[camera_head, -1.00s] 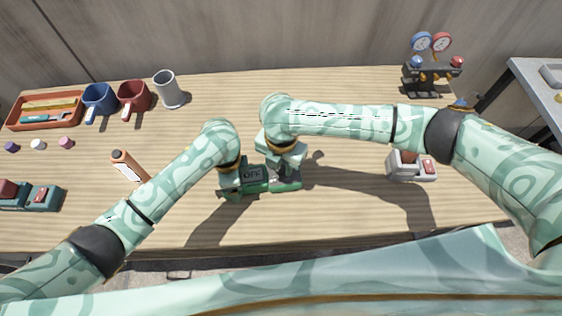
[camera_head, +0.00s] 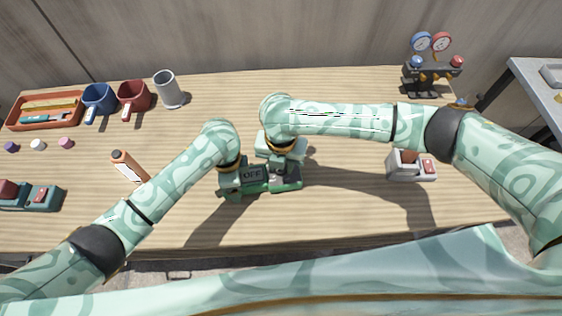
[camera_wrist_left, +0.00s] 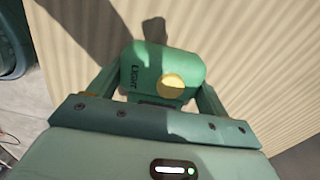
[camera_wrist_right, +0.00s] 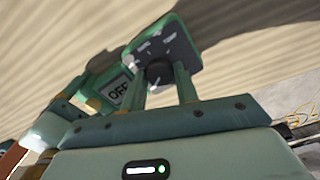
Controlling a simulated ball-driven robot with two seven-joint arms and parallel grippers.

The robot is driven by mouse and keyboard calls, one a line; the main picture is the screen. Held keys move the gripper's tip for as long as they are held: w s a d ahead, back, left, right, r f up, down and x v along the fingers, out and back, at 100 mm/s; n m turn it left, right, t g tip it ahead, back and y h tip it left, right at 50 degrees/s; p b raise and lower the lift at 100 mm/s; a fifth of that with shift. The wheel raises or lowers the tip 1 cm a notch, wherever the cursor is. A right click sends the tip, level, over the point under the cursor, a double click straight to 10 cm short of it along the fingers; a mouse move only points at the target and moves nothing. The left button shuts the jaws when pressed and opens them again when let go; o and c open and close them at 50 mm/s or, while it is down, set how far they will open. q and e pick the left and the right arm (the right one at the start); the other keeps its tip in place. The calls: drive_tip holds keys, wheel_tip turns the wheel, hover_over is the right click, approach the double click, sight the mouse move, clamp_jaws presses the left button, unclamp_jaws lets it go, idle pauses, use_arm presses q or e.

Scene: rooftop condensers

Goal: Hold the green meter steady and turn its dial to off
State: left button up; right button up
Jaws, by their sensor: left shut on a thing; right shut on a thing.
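The green meter (camera_head: 290,184) lies on the wooden bench in the middle of the head view. Its display (camera_head: 252,174) reads OFF, and the right wrist view also shows this display (camera_wrist_right: 118,90). My left gripper (camera_head: 230,184) is shut on the meter's left end. In the left wrist view that end (camera_wrist_left: 150,65) carries a yellow button (camera_wrist_left: 171,84) and the word LIGHT. My right gripper (camera_head: 284,165) is over the meter's right part. In the right wrist view its fingers are shut on the dark dial (camera_wrist_right: 158,73), which sits on a marked face. The dial's pointer is hard to make out.
A grey box with a red switch (camera_head: 411,165) stands right of the meter. An orange-and-dark cylinder (camera_head: 127,166) lies left, near my left arm. Mugs (camera_head: 134,97), a grey cup (camera_head: 169,90) and a gauge set (camera_head: 432,65) stand towards the back. Bench behind the meter is clear.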

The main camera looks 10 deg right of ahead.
drive_tip(key=o, duration=1)
wheel_tip(320, 180, up, 12)
use_arm(q)
drive_tip(key=o, duration=1.3)
